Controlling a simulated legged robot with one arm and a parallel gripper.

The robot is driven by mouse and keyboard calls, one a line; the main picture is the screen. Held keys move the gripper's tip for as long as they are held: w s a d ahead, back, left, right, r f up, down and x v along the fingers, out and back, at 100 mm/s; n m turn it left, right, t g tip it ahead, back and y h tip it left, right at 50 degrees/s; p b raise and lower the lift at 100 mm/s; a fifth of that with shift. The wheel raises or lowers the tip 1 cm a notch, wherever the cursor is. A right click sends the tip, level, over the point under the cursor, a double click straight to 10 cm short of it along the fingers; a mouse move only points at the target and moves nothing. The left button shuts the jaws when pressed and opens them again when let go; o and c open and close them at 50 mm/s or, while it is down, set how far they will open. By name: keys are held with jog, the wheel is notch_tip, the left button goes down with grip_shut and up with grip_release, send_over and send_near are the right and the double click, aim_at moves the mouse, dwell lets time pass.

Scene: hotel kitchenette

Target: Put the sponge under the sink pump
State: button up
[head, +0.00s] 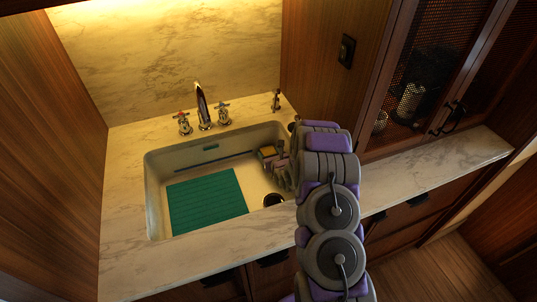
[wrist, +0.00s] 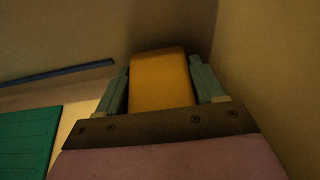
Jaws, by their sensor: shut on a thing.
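The yellow sponge (head: 267,151) is inside the white sink basin (head: 160,213), near its back right corner. My gripper (head: 270,158) reaches into the basin and is shut on the sponge. In the wrist view the sponge (wrist: 160,80) sits between the two teal fingers of my gripper (wrist: 158,88), with basin walls close around it. The sink pump (head: 276,101) stands on the marble counter behind the basin's right back corner, above and behind the gripper. My arm hides part of the basin's right side.
A green mat (head: 207,201) lies on the basin floor at the left, with a dark drain (head: 273,200) to its right. The faucet (head: 203,107) and its two handles stand behind the basin. A wood side panel and a cabinet (head: 410,80) rise at the right. The left counter is clear.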

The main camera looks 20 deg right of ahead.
jog(key=shift+d+f, duration=0.15)
jog(key=shift+f, duration=0.05)
jog(key=shift+a+f, duration=0.2)
jog(key=o, duration=1.1)
